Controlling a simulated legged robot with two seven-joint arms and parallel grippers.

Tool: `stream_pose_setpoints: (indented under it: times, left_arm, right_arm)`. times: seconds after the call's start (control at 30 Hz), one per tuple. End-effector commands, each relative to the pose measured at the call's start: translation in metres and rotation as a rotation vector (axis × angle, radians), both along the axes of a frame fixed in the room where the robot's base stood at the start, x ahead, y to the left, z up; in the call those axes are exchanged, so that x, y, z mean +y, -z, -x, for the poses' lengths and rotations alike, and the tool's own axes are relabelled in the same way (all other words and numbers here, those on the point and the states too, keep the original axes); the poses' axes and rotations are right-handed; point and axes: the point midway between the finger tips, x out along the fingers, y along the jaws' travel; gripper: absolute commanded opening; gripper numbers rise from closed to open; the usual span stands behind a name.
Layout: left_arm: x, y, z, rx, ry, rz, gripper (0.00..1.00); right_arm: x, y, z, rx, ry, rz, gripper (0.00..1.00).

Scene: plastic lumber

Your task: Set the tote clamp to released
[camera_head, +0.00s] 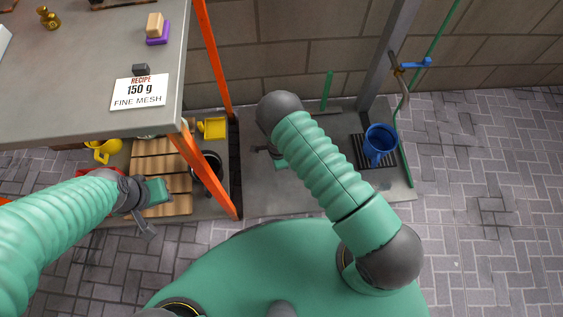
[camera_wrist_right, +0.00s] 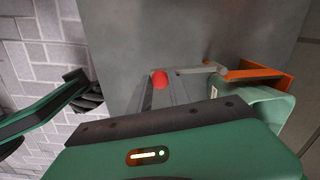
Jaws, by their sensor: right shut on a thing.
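In the right wrist view, a round red knob (camera_wrist_right: 160,79) sits at the tips of my right gripper (camera_wrist_right: 162,88), between its grey fingers. The gripper is shut on it. The knob may be the handle of the tote clamp; the clamp's body and setting cannot be made out. In the head view my right gripper (camera_head: 268,150) is low over the grey surface, partly hidden by my arm. My left gripper (camera_head: 143,220) is over the wooden slats at the left; its jaw opening is unclear. No tote can be clearly identified.
A grey table (camera_head: 70,100) with a recipe card (camera_head: 139,92) stands at the upper left, on orange posts (camera_head: 213,55). Wooden slats (camera_head: 160,160) and yellow containers (camera_head: 213,127) lie below.

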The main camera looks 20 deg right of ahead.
Motion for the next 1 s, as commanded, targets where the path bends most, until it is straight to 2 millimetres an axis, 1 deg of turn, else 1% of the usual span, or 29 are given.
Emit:
stream_pose_setpoints:
  times: [0.2, 0.57, 0.6, 0.73, 0.77, 1.0]
  left_arm:
    - [0.0, -0.0002, -0.0001, 0.0, 0.0, 0.0, 0.34]
    - [0.0, -0.0001, -0.0001, 0.0, 0.0, 0.0, 0.34]
    - [0.0, -0.0001, 0.0, 0.0, 0.0, 0.0, 0.34]
    - [0.0, -0.0001, 0.0, 0.0, 0.0, 0.0, 0.34]
    - [0.0, -0.0001, 0.0, 0.0, 0.0, 0.0, 0.34]
    - [0.0, -0.0002, -0.0001, 0.0, 0.0, 0.0, 0.34]
  right_arm:
    - [0.004, 0.0, -0.0008, 0.001, 0.032, 0.0, 0.0]
    - [0.0056, -0.0001, -0.0015, 0.0, 0.037, -0.002, 0.0]
    - [0.0057, -0.0001, -0.0015, 0.0, 0.037, -0.003, 0.26]
    - [0.0053, -0.0001, -0.0015, 0.0, 0.036, -0.002, 0.43]
    - [0.0051, -0.0001, -0.0015, 0.0, 0.036, -0.002, 0.45]
    - [0.0042, -0.0002, -0.0012, 0.0, 0.036, 0.0, 0.45]
